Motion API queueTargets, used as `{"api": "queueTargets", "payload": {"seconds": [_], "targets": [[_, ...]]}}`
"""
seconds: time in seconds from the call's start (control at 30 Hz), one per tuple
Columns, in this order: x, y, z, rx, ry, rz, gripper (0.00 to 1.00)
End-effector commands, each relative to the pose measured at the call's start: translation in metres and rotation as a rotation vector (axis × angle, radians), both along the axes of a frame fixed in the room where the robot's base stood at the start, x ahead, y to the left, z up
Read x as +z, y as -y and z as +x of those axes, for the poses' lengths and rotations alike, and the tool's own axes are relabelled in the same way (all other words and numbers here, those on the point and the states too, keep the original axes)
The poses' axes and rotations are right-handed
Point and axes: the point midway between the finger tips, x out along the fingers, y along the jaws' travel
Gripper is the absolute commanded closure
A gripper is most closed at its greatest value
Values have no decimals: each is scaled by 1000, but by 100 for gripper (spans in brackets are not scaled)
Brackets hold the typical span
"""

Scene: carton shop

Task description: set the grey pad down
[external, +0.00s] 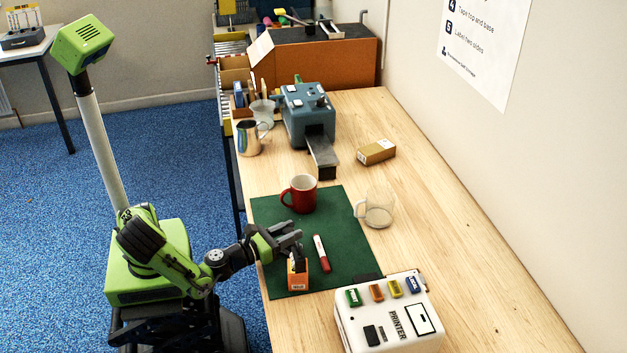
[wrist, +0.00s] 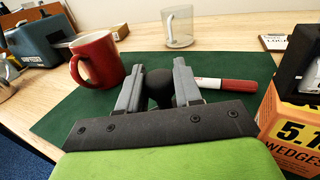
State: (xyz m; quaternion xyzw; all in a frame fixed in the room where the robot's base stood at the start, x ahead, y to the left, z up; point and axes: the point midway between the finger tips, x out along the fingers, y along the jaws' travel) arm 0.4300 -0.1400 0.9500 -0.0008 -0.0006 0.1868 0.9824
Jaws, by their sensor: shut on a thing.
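My gripper (external: 289,238) is low over the near part of the green mat (external: 268,210), beside the orange wedges box. In the wrist view its two grey fingers (wrist: 157,75) are shut on a dark, rounded thing (wrist: 159,88), which I take to be the grey pad or its knob. Its lower part is hidden by the fingers and the gripper body. In the external view I cannot make it out. I cannot tell whether it touches the mat.
A red mug (external: 299,194) and a red-and-white marker (external: 321,253) are on the mat. The orange wedges box (wrist: 296,138) is close on the right. A glass mug (external: 378,208), printer (external: 388,322) and brown carton (external: 376,152) stand around. Bare mat lies between mug and marker.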

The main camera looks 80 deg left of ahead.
Motion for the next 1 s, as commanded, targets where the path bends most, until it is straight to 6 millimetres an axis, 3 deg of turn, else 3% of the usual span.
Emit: {"api": "queueTargets", "payload": {"seconds": [0.13, 0.17, 0.3, 0.67, 1.0], "targets": [[-2, 0, 0, 0, 0, 1, 97], [-2, 0, 0, 0, 0, 0, 63], [-2, 0, 0, 0, 0, 0, 41], [2, 3, -4, -2, -3, 1, 40], [4, 35, -83, -6, -1, 4, 40]]}}
